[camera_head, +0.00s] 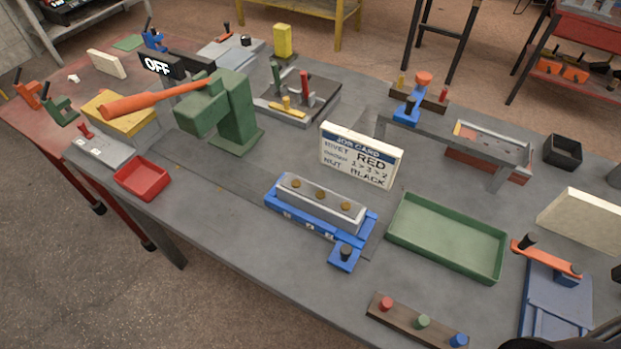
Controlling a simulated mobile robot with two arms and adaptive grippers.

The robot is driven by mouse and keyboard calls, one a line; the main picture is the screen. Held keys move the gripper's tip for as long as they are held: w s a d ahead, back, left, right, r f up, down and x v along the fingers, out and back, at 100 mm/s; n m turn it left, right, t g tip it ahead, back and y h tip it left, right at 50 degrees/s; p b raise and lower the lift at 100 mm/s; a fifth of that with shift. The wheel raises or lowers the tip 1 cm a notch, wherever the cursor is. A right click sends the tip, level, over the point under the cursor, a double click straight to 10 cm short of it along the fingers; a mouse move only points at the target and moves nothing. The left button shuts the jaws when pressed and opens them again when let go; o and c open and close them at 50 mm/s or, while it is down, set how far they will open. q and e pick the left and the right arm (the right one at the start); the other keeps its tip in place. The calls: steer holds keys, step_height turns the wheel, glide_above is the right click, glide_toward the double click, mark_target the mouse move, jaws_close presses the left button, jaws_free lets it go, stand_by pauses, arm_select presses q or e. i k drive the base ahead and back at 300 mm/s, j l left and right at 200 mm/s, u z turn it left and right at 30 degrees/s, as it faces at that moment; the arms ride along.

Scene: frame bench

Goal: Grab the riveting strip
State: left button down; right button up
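A grey metal strip (318,205) with three brass-coloured round heads along its top sits in a blue fixture (287,220) near the middle of the bench. The fixture has small marks along its front side and a blue clamp (345,256) with a black knob at its right end. A job card (361,156) stands upright just behind the strip and reads RIVET RED, 1>3>2 and NUT BLACK. No gripper fingers show in the head view. A dark rounded shape at the bottom right edge is too cut off to identify.
A green press (232,110) with an orange lever (155,99) stands left of the fixture. An empty red tray (142,178) is at the front left, an empty green tray (445,237) to the right. A brown board (400,322) with coloured pegs lies at the front edge.

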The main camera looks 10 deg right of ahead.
mark_target(348, 215)
steer(key=k+j, duration=0.25)
steer(key=k, duration=0.15)
steer(key=k+j+z, duration=0.15)
steer(key=k+j, duration=0.15)
steer(key=k, duration=0.15)
